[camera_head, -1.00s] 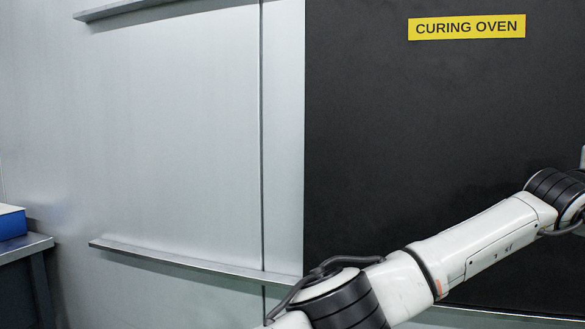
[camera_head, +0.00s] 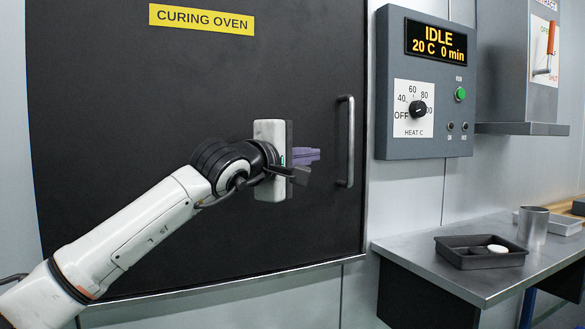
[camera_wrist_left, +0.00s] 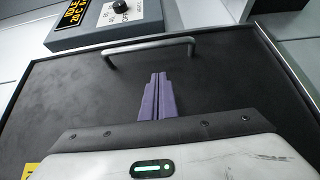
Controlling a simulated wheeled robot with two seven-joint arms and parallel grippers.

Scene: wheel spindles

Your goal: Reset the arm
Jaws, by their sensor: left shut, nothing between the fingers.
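My left arm comes in from the left in the head view. Its gripper (camera_head: 306,157) has purple fingers and is in front of the black curing oven door (camera_head: 130,100), to the left of the vertical metal door handle (camera_head: 346,141). The fingers are shut together with nothing between them, apart from the handle. In the left wrist view the shut purple fingers (camera_wrist_left: 158,84) point toward the handle (camera_wrist_left: 150,50). My right gripper is in neither view.
A control panel (camera_head: 382,75) reading IDLE, 20 C, 0 min is right of the door. A metal bench (camera_head: 455,277) at lower right bears a dark tray (camera_head: 460,258) with a white round piece (camera_head: 498,249) and a metal cup (camera_head: 532,226). A lever (camera_head: 549,48) is at upper right.

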